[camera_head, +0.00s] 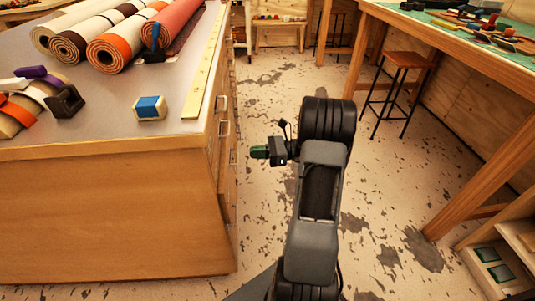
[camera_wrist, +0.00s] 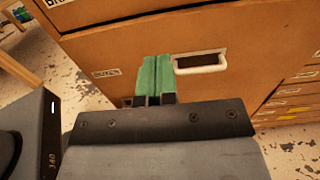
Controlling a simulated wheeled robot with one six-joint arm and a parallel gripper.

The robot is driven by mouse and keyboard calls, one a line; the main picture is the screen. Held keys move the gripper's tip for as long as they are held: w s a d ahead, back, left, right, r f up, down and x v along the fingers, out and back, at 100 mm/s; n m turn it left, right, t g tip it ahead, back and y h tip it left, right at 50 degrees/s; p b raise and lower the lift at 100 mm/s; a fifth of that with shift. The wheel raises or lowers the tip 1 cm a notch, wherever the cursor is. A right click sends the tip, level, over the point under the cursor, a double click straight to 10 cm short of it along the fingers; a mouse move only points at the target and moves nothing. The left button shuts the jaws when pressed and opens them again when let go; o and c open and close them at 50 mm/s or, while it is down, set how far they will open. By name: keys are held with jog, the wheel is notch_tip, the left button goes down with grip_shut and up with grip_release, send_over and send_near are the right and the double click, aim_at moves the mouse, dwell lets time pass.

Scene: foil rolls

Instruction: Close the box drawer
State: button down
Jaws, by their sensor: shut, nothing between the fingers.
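The wooden cabinet (camera_head: 120,215) stands at the left, with its drawer side facing my arm. In the wrist view a brown drawer front (camera_wrist: 125,87) with a pale-rimmed handle (camera_wrist: 201,63) and a small label (camera_wrist: 105,73) fills the middle. In the head view, a lower drawer front (camera_head: 229,183) seems to stand out slightly from those above; how far is unclear. My gripper (camera_head: 259,152) is shut and empty, its green fingers pointing left at the cabinet. In the wrist view the fingers (camera_wrist: 153,72) are just left of the handle; I cannot tell whether they touch the drawer front.
Rolled mats (camera_head: 130,40), a blue-and-white block (camera_head: 150,107) and a yellow ruler (camera_head: 204,62) lie on the cabinet top. A stool (camera_head: 405,62) and a workbench (camera_head: 470,55) stand at the right. The speckled floor between is clear around my arm.

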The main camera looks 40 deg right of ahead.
aim_at(226, 154)
jog(key=b+x, duration=0.1)
jog(key=x, duration=0.6)
jog(key=shift+b, duration=0.4)
jog(key=shift+w+a, duration=0.1)
jog(key=shift+a, duration=0.05)
